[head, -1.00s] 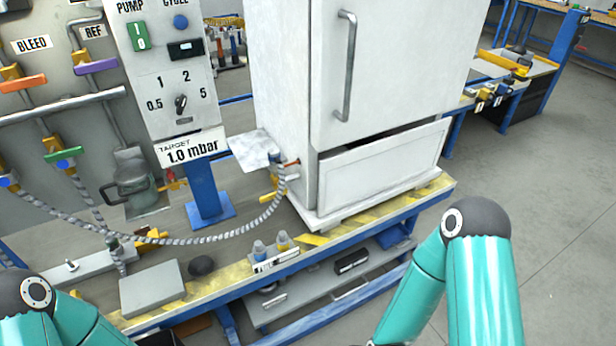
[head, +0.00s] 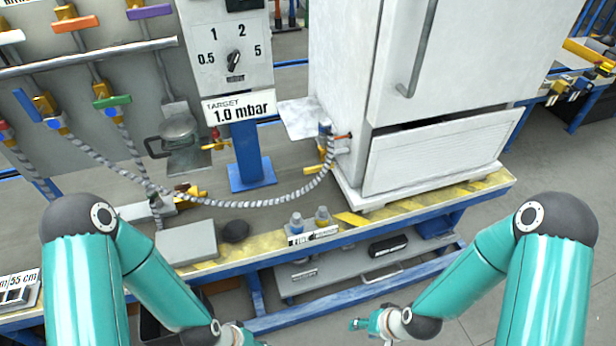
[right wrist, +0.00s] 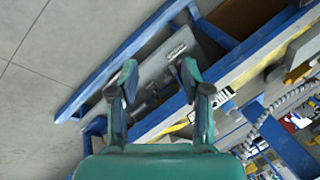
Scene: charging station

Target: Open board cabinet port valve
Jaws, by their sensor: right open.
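The white board cabinet (head: 345,65) stands on the bench, right of the middle in the head view. On its left side is the port, where a grey ribbed hose (head: 265,203) joins a small fitting with a blue top (head: 325,129) and a yellow valve handle (head: 322,172). The handle's exact setting is hard to tell. My right gripper (head: 372,323) is low in front of the bench, well away from the valve. In the right wrist view it (right wrist: 158,75) is open with nothing between its fingers. My left gripper is cut off at the bottom edge.
Left of the cabinet is a panel with a TARGET 1.0 mbar label (head: 238,107) and several coloured valves, including a green one (head: 112,101). Two small bottles (head: 308,220) and a grey block (head: 187,243) are near the bench's striped front edge. A lower shelf (head: 350,268) lies beneath.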

